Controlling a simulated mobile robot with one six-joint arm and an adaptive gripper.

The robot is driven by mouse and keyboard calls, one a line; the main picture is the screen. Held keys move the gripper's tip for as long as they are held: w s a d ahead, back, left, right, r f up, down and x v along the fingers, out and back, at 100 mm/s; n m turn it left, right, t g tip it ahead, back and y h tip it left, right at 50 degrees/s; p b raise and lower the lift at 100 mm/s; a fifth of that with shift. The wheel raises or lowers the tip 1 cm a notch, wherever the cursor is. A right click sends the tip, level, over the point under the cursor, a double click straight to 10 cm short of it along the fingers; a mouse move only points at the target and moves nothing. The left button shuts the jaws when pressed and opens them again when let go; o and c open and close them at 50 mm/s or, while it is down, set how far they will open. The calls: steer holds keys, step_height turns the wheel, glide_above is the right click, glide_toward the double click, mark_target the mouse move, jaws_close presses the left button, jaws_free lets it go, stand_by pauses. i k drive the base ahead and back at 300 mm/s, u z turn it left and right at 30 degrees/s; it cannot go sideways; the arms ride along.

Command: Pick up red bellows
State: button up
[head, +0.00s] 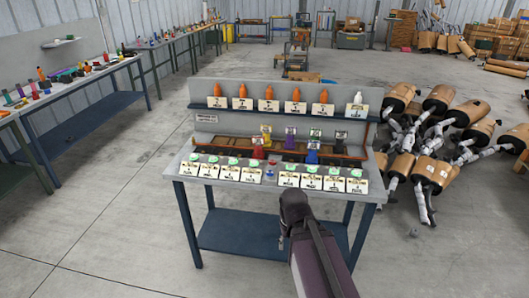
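I cannot clearly pick out the red bellows. A small red object (271,162) sits near the middle of the workbench (222,160) front, among white label cards; its shape is too small to tell. Several orange-red bottle-like pieces stand in a row on the bench's upper shelf, one of them in the middle (269,91). My dark arm rises from the bottom of the head view and ends in a rounded joint in front of the bench's front edge. No fingers of my gripper can be made out, and no held object shows.
Yellow (266,141), purple (290,143) and blue (313,157) pieces stand in the bench's middle row. Green-topped cards (209,169) line its front. Mufflers (432,172) lie piled to the right. Side tables (100,105) run along the left. The floor at front left is clear.

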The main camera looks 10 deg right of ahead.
mark_target(259, 141)
steer(key=u, duration=0.05)
steer(key=i, duration=1)
steer(key=z, duration=0.05)
